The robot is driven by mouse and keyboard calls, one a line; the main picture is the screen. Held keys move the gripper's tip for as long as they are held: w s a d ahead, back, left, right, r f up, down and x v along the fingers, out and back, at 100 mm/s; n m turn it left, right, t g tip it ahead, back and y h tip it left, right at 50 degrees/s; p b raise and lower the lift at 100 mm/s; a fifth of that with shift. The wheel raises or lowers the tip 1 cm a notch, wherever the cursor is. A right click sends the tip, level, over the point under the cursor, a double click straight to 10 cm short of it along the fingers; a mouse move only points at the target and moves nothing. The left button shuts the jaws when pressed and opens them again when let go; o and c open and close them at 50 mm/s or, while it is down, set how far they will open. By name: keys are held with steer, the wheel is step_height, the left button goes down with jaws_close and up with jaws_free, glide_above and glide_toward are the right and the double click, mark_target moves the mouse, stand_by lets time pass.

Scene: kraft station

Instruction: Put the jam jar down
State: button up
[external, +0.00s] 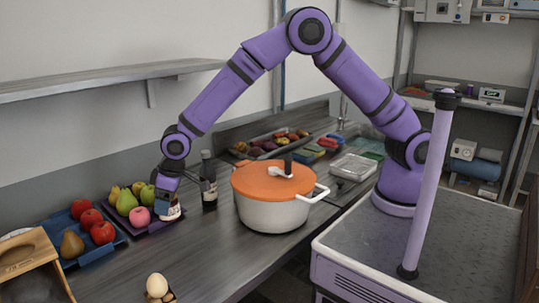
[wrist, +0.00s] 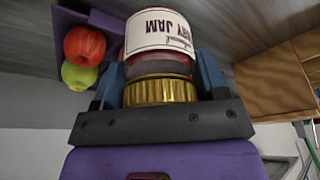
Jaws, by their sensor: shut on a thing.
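The jam jar (wrist: 160,40) has a white label with "JAM" on it, red contents and a gold lid (wrist: 160,90). My gripper (wrist: 160,78) is shut on it near the lid, one blue finger on each side. In the external view my gripper (external: 167,192) points down over the counter, and the jar (external: 173,211) shows below it, partly hidden by the gripper. The jar is beside the right end of the purple fruit tray (external: 148,227). I cannot tell whether its base touches the counter.
A dark bottle (external: 208,180) stands just right of the jar, then a white pot (external: 270,213) with an orange lid. A blue tray (external: 75,262) of apples and a pear is at left. Eggs (external: 157,286) and a wooden box (external: 32,270) are in front. Bare counter (external: 200,250) lies between.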

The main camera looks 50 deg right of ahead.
mark_target(178, 202)
steer(key=shift+f, duration=3.5)
steer(key=shift+f, duration=0.15)
steer(key=o, duration=1.1)
steer(key=v, duration=1.2)
